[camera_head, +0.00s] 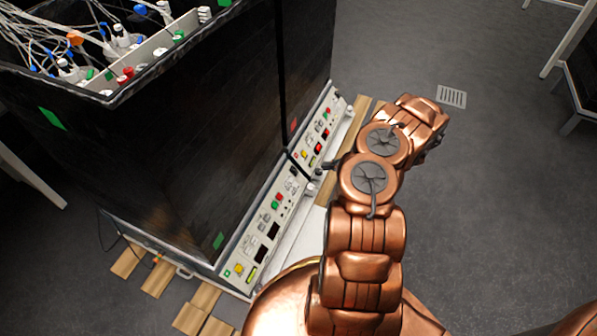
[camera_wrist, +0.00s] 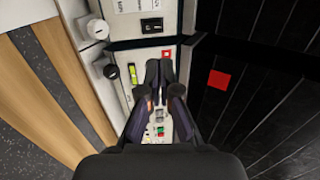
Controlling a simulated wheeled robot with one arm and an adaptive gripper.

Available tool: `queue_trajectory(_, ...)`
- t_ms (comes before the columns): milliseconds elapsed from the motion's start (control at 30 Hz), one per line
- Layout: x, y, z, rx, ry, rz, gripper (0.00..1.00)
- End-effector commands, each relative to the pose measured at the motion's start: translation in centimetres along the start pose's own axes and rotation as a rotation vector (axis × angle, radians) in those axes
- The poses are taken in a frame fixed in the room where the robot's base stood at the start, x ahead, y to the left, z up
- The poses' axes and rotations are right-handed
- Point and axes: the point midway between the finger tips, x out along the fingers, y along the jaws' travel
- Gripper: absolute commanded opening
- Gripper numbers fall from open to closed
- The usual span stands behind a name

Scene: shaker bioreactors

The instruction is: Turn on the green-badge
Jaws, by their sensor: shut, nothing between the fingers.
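The green-badge unit is the nearer dark shaker cabinet, with a small green square badge (camera_head: 218,241) low on its front. Its sloped white control panel (camera_head: 262,230) carries red and green buttons, a yellow button and dark displays. My gripper (camera_wrist: 160,66) is shut and empty in the wrist view, its dark fingertips over a white control panel. A black rocker switch (camera_wrist: 151,26) shows beyond the tips. A red square badge (camera_wrist: 218,79) is on the black wall to their right. In the head view my arm mostly hides the gripper; I cannot tell whether it touches anything.
The farther unit has a red badge (camera_head: 293,124) and a similar panel (camera_head: 321,127). White knobs (camera_wrist: 97,29) stick out beside the panel in the wrist view. Wooden slats (camera_head: 157,277) lie under the cabinet. Cables and bottles fill its top.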

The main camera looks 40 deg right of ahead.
Motion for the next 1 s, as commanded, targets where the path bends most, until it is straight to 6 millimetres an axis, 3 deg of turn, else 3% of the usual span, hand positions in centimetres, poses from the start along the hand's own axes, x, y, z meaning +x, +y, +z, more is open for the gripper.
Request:
queue_trajectory(533, 0.7, 0.7, -0.1, 0.002, 0.006, 0.004, 0.00)
queue_trajectory(1000, 8.3, 0.9, -0.2, 0.000, 0.005, 0.006, 0.00)
